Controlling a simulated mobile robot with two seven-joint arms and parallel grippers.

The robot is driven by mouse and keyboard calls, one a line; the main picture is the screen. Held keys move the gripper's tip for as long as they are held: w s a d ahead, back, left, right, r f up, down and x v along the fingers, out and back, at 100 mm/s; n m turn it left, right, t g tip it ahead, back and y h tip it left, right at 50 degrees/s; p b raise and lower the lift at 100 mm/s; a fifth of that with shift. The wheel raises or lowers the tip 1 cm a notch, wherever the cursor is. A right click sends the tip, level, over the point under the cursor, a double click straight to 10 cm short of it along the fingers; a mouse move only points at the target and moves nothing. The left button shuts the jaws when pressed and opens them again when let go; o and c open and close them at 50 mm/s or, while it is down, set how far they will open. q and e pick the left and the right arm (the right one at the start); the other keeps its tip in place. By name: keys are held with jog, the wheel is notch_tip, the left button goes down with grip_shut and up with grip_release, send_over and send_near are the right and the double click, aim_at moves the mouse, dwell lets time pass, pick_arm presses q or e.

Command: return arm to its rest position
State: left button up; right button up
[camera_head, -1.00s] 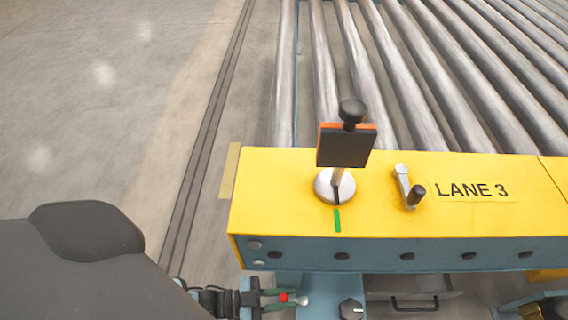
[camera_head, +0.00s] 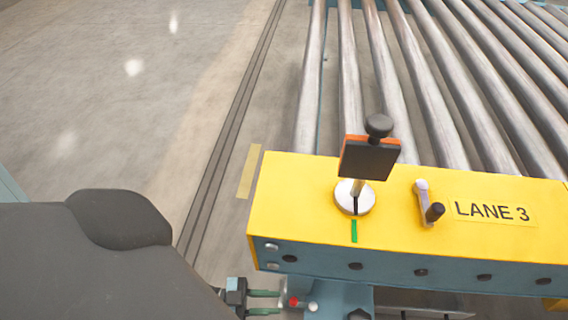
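My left arm comes in from the lower left, its dark grey link filling that corner. My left gripper (camera_head: 266,302) is at the bottom edge, below the front of the yellow console (camera_head: 300,200). Its two green fingers are parallel with a gap between them, and nothing shows held. A small red knob (camera_head: 293,301) and a pale ball (camera_head: 313,306) lie just right of the fingertips. My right gripper is not in view.
On the console stand a lever with a black-and-orange plate (camera_head: 369,158), a silver dial beside a green mark, and a small crank (camera_head: 429,204). Metal rollers (camera_head: 430,100) lie behind. Open floor (camera_head: 110,120) is to the left.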

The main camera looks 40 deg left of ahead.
pick_arm(q)
jog(key=shift+v, duration=0.9)
